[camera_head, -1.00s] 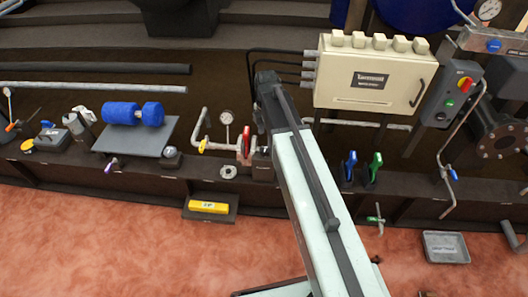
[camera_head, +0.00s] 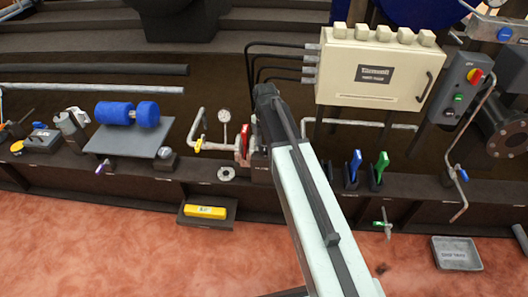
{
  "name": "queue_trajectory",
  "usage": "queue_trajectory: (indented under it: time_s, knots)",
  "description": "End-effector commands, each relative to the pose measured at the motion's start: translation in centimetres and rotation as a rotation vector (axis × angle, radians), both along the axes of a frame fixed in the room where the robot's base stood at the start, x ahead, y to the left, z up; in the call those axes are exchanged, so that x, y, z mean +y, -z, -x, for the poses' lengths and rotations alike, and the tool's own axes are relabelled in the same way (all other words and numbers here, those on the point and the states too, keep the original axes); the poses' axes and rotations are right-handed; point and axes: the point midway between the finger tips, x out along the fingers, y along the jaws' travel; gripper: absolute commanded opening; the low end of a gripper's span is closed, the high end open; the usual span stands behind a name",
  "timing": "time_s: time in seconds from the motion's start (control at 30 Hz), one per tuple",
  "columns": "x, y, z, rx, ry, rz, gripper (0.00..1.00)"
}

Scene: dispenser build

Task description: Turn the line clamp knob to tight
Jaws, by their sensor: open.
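I cannot tell which fitting is the line clamp knob. A red handle (camera_head: 241,149) stands at the right end of a grey pipe (camera_head: 216,147) with a round gauge (camera_head: 224,116), just left of my arm. A green-handled T-shaped fitting (camera_head: 383,224) sits low on the bench front, right of my arm. A small purple-tipped piece (camera_head: 100,168) sticks out at the bench's front edge on the left. My arm reaches up the middle to the bench. My gripper does not show; the dark far end of my arm seems to hide it.
A cream control box (camera_head: 375,72) stands behind, right of my arm, with a grey switch box (camera_head: 460,88) beside it. Blue (camera_head: 354,168) and green (camera_head: 379,170) levers stand below it. A yellow block (camera_head: 205,212) lies on a low ledge.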

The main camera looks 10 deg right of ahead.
Motion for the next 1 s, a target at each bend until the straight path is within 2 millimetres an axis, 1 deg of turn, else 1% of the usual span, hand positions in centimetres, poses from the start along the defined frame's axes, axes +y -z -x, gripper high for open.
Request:
queue_trajectory:
  time_s: [0.13, 0.17, 0.2, 0.27, 0.3, 0.37, 0.4, 0.57, 0.73, 0.87, 1.0]
  knots:
    - [0.03, -0.17, 0.00, 0.000, 0.000, 0.000, 0.65]
    - [0.03, -0.17, 0.00, 0.000, 0.000, 0.000, 0.62]
    - [0.04, -0.17, 0.01, 0.000, 0.000, 0.000, 0.51]
    - [0.04, -0.17, 0.00, 0.000, 0.000, 0.000, 0.34]
    - [0.05, -0.17, 0.00, 0.000, -0.001, 0.000, 0.23]
    - [0.06, -0.17, 0.01, 0.000, -0.001, 0.000, 0.06]
    - [0.06, -0.17, 0.01, 0.000, -0.001, 0.000, 0.03]
    - [0.09, -0.17, 0.00, 0.000, 0.008, 0.000, 0.03]
    - [0.11, -0.17, 0.00, 0.000, 0.055, 0.000, 0.03]
    - [0.13, -0.16, 0.00, 0.000, 0.128, 0.000, 0.03]
    - [0.14, -0.16, 0.01, 0.000, 0.241, 0.000, 0.03]
